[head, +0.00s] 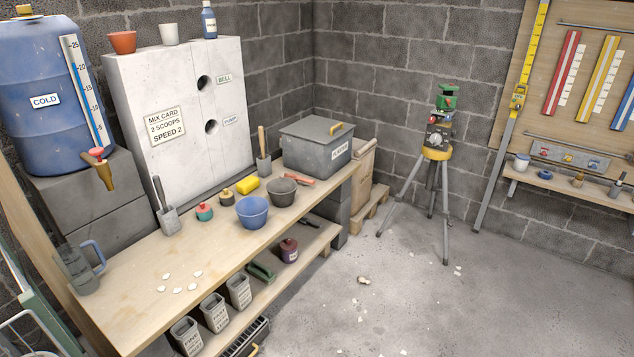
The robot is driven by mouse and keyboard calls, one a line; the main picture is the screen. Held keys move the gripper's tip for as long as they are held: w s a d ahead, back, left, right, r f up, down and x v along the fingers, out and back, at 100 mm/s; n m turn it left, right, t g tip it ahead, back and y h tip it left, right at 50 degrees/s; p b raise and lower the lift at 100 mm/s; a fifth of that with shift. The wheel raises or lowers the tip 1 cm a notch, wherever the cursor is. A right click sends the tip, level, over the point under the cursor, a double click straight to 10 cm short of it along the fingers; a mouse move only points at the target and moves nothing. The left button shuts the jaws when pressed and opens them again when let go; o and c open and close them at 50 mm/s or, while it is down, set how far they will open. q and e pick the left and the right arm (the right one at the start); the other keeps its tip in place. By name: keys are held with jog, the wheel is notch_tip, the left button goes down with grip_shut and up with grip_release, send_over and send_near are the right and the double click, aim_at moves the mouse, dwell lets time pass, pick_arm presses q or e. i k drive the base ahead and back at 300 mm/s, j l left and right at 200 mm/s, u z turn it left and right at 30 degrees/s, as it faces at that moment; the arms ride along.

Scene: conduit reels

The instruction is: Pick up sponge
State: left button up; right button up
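A small yellow block that looks like the sponge (247,185) lies on the wooden workbench (130,275), toward its back edge. A dark round pot with a yellow top (227,197) is close to its left. A blue bowl (252,214) is in front of it and a grey bowl (281,193) is to its right. The block's top and front show clearly. Neither of my grippers is in view.
A grey lidded box (317,150) stands at the bench's right end. A trowel (263,158) and a scoop (166,213) stand along the back. A clear jug (80,270) and white chips (178,290) are at left. A tripod (435,153) stands on open floor.

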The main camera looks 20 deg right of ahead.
aim_at(247, 185)
jog(key=z, duration=0.2)
jog(key=u, duration=2.45)
jog(key=z, duration=2.45)
jog(key=u, duration=0.6)
jog(key=i+l+u, duration=0.45)
jog(key=l, duration=0.15)
jog(key=l+u, duration=0.2)
jog(key=i+l+u, duration=0.1)
jog(key=l+u, duration=0.15)
jog(key=l, duration=0.25)
jog(key=i+l+u, duration=0.2)
jog(key=l, duration=0.15)
jog(key=k, duration=0.1)
